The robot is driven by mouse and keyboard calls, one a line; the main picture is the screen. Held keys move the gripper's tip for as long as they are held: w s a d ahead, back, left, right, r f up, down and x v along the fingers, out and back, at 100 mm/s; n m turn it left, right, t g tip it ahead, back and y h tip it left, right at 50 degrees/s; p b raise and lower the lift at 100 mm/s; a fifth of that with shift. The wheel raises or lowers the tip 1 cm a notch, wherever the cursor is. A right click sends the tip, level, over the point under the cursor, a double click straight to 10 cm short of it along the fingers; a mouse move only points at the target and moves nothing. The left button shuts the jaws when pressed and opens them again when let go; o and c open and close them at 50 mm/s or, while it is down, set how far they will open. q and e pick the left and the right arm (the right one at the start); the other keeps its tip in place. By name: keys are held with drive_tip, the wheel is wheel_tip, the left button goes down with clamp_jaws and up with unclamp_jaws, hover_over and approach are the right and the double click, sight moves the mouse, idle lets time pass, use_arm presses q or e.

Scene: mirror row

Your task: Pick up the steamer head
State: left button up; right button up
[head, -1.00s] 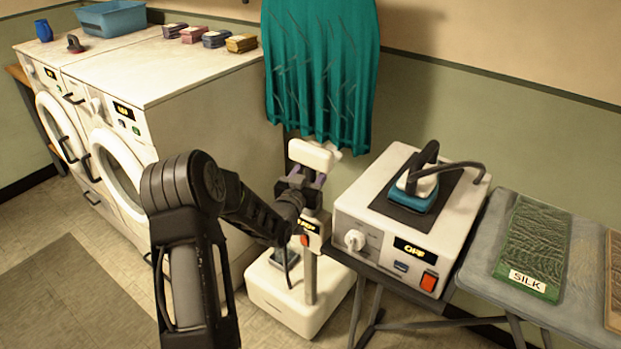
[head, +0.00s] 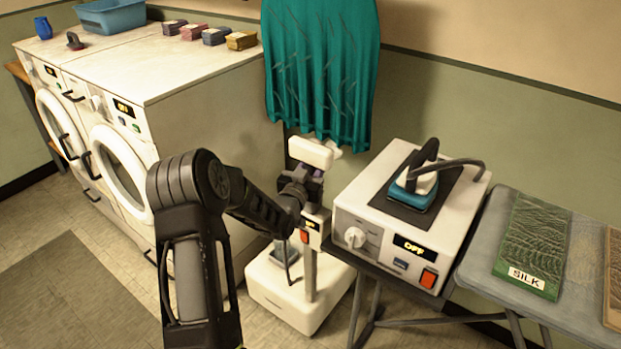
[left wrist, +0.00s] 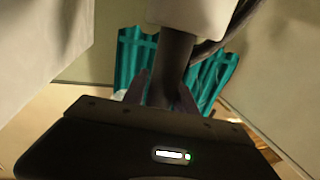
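The steamer head (head: 310,152) is a white block on a dark handle, upright above a pole on its white base (head: 285,300). In the left wrist view its white underside (left wrist: 190,16) is at the top, with the dark handle (left wrist: 174,60) below it. My left gripper (head: 304,172) is at the handle just under the white block. In the left wrist view its fingers (left wrist: 163,92) are on both sides of the handle. Whether they press on it is too dark to tell. My right gripper is out of view.
A teal pleated garment (head: 320,70) hangs right behind the steamer head. White washing machines (head: 165,65) stand to the left. A boxy ironing station (head: 365,240) with an iron (head: 418,182) is close on the right, beside a board (head: 490,240) with a silk swatch. Grey floor shows at the front left.

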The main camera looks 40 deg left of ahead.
use_arm(q)
clamp_jaws()
idle(0.6)
wheel_tip(320, 180, up, 10)
drive_tip(key=shift+b, duration=0.45)
idle(0.5)
drive_tip(key=shift+b, duration=0.5)
